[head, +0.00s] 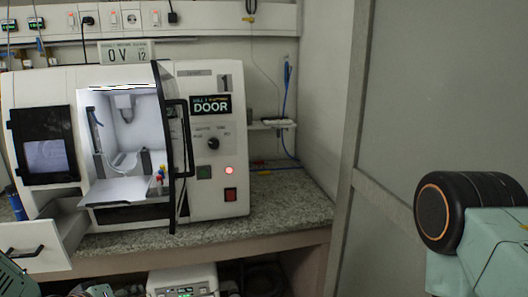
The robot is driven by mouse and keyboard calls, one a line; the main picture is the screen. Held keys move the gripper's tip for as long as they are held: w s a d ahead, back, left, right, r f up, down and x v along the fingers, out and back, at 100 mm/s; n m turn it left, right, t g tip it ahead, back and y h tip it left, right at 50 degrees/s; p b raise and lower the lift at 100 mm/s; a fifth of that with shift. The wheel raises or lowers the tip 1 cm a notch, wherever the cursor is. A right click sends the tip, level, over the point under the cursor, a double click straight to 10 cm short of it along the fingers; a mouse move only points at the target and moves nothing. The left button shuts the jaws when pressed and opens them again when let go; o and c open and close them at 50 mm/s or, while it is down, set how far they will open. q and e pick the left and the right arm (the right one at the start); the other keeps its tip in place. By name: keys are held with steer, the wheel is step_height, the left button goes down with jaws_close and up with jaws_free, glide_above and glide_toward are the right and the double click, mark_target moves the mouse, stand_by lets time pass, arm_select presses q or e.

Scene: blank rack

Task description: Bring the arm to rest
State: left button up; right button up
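A teal arm link with a black, orange-ringed round joint shows at the lower right; it looks like mine. Small teal and dark parts show at the bottom left corner and may also be mine. Neither of my grippers is in view, so I cannot see what they hold.
A white machine (202,168) stands on a speckled counter (285,205), its black-framed door (172,150) swung open. A white drawer (38,250) juts out at the lower left. A white box (183,281) sits under the counter. A grey panel (445,90) fills the right side.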

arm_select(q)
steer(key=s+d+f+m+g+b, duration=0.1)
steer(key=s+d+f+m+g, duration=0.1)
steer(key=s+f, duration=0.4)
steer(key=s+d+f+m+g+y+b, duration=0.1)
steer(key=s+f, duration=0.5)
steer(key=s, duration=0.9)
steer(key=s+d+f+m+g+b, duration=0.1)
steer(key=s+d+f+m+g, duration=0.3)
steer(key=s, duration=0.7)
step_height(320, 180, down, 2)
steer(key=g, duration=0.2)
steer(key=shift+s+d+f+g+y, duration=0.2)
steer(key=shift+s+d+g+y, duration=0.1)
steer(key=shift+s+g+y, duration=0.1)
